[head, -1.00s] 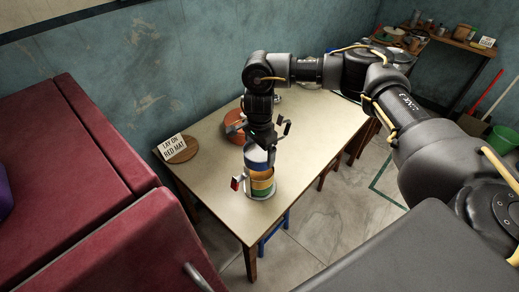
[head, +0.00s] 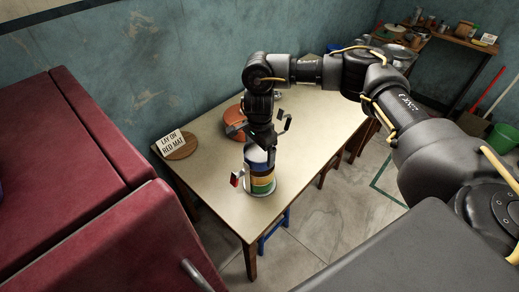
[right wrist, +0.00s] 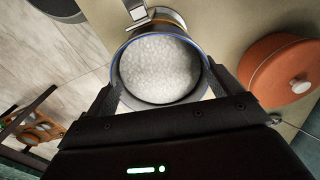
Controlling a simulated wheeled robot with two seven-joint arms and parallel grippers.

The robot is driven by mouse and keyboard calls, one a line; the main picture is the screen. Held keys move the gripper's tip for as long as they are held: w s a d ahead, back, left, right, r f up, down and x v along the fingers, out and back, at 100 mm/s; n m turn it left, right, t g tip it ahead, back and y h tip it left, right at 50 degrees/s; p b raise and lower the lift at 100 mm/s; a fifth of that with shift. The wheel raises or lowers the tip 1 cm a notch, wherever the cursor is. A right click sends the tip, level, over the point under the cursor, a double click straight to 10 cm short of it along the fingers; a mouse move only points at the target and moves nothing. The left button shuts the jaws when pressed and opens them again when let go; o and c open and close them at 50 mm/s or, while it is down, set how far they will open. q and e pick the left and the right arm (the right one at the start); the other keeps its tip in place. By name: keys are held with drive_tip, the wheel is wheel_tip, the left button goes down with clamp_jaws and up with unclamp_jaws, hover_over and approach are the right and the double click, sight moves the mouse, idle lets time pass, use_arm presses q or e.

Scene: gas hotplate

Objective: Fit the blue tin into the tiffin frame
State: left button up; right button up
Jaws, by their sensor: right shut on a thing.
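The blue tin (head: 257,156) shows a blue band below my right gripper (head: 258,146). In the right wrist view it is an open round tin with a blue rim (right wrist: 122,48), filled with white grainy food like rice. My right gripper (right wrist: 163,78) is shut on it, one finger on each side. The tin is upright, directly over the yellow and green tins (head: 263,181) stacked in the tiffin frame (head: 262,194). I cannot tell if it is fully seated. A red-tipped latch (head: 235,178) sticks out left of the stack. My left gripper is out of view.
An orange-brown lidded pot (head: 234,117) stands behind the stack, and right of the tin in the wrist view (right wrist: 282,68). A round wooden board (head: 183,150) with a sign (head: 171,142) lies at the table's left. The table's right side (head: 315,130) is mostly clear.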

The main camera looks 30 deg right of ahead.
sight(260, 159)
drive_tip(key=shift+f+b, duration=1.1)
drive_tip(key=shift+f, duration=0.2)
drive_tip(key=o, duration=1)
wheel_tip(260, 159, up, 11)
drive_tip(key=shift+f+b, duration=0.1)
drive_tip(key=shift+b, duration=0.2)
